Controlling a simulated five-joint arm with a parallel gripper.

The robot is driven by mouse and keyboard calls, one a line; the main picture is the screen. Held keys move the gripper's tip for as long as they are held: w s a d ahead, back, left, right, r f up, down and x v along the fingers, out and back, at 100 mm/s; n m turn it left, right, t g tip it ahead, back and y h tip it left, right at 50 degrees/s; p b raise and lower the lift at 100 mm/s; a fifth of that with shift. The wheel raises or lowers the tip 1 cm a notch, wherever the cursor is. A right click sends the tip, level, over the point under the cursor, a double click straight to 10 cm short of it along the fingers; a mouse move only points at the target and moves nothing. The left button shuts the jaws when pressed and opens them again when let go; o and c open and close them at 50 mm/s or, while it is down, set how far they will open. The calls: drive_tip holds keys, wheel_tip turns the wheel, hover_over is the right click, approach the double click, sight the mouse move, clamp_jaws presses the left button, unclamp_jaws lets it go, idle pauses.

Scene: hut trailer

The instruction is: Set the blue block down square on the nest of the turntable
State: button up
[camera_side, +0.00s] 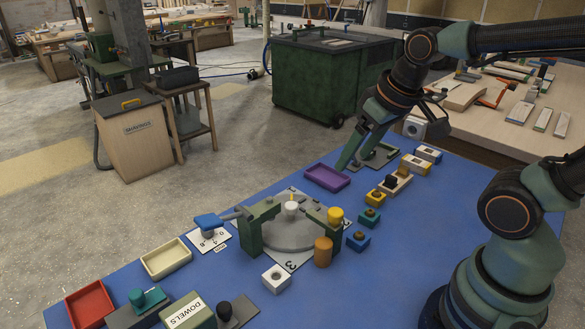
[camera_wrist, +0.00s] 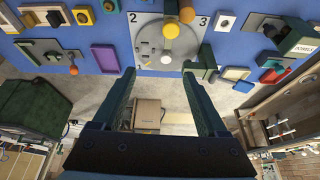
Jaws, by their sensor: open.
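The blue block (camera_side: 358,241) has a dark round top and sits on the blue table, right of the turntable. The turntable (camera_side: 281,238) is a grey disc with a pale central hub, set between green posts. It also shows at the top of the wrist view (camera_wrist: 152,47). I cannot tell which part of it is the nest. My gripper (camera_side: 350,158) is open and empty, behind the turntable near the purple tray. Its two fingers (camera_wrist: 157,85) stand wide apart in the wrist view, with nothing between them.
The purple tray (camera_side: 327,178), a teal block (camera_side: 369,218) and a yellow block (camera_side: 375,197) lie to the turntable's right. An orange cylinder (camera_side: 323,252) and a white block with a hole (camera_side: 277,278) stand in front. A cream tray (camera_side: 166,259) is at the left.

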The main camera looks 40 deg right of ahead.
drive_tip(key=s+d+f+m+g, duration=0.1)
drive_tip(key=d+f+m+g, duration=0.3)
drive_tip(key=f, duration=0.7)
drive_tip(key=n, duration=0.1)
hover_over(360, 233)
drive_tip(key=shift+g, duration=0.4)
drive_tip(key=f, duration=0.5)
drive_tip(key=shift+s+a, duration=0.15)
drive_tip(key=shift+s, duration=0.1)
drive_tip(key=shift+w+f, duration=0.15)
drive_tip(key=shift+f, duration=1.6)
drive_tip(key=shift+w+f, duration=0.1)
drive_tip(key=shift+f, duration=1.6)
clamp_jaws()
